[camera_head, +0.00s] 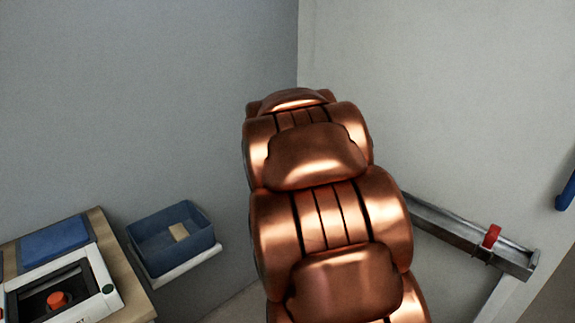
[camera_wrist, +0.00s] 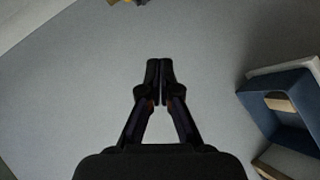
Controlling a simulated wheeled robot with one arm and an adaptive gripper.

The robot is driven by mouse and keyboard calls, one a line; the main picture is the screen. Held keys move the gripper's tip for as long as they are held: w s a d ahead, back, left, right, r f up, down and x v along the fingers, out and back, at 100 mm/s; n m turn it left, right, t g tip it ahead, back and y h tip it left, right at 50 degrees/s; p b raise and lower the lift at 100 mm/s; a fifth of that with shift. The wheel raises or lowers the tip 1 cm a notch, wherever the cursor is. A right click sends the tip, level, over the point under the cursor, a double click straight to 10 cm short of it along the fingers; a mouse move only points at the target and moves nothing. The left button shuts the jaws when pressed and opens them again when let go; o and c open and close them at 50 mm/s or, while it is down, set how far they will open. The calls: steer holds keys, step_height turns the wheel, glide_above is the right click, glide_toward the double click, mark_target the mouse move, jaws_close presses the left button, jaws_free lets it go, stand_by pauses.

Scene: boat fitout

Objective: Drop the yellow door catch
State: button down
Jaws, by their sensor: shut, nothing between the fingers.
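My gripper (camera_wrist: 160,68) is in the wrist view, its two dark fingers shut together with nothing between them. It points at a plain grey surface. A small yellow and dark thing (camera_wrist: 126,2) is cut off by the top edge of the wrist view, ahead and slightly left of the fingertips. I cannot tell whether it is the yellow door catch. No yellow catch shows in the head view, where my copper-coloured arm fills the middle and my gripper is not visible.
A blue bin (camera_head: 147,251) with a beige block (camera_head: 179,232) inside stands on a white shelf at left; the bin (camera_wrist: 258,108) is right of my gripper. A bench with a white-framed device (camera_head: 106,270) is at lower left. A metal rail (camera_head: 446,225) with a red piece (camera_head: 491,236) is at right.

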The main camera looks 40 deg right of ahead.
steer(key=w+d+f+n+t+y+b, duration=0.3)
steer(key=d+f+n+t+b, duration=0.5)
steer(key=d+n+b, duration=0.3)
steer(key=shift+w+d+f+y, duration=0.3)
steer(key=shift+w+d+f, duration=0.15)
steer(key=shift+f, duration=0.35)
steer(key=w+d+b, duration=0.1)
steer(key=w+d, duration=0.5)
steer(key=w, duration=0.4)
steer(key=shift+r+b, duration=0.35)
steer(key=shift+b, duration=0.05)
steer(key=shift+r+p, duration=0.25)
steer(key=shift+p, duration=0.45)
